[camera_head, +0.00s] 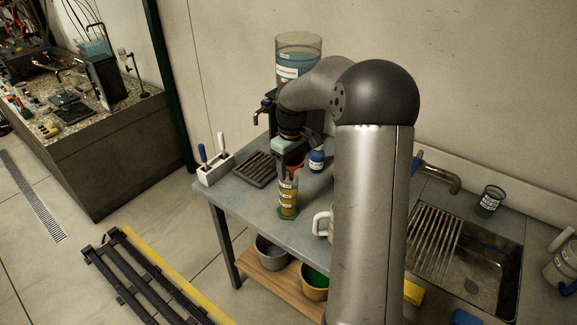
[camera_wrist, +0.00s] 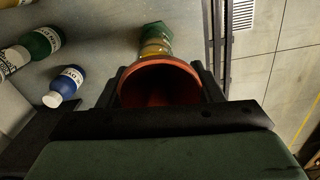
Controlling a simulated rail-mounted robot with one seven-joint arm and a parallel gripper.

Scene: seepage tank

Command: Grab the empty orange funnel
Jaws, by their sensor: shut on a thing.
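My gripper (camera_head: 290,168) is over the front of the metal table and is shut on the orange funnel. In the wrist view the funnel (camera_wrist: 160,82) sits between my two dark fingers, its wide round mouth facing the camera and its inside empty. In the head view only a little of its orange shows under the gripper. A clear measuring cylinder (camera_head: 288,200) with yellow and green bands stands upright on the table right below. Its green foot (camera_wrist: 156,31) shows beyond the funnel in the wrist view. I cannot tell whether the funnel's stem is inside the cylinder.
A blue bottle (camera_head: 316,160) stands close behind on the right. A dark ribbed tray (camera_head: 256,168) and a white holder with handled tools (camera_head: 215,170) are to the left. A tall tank (camera_head: 299,58) stands behind. A sink (camera_head: 480,268) lies right of my arm.

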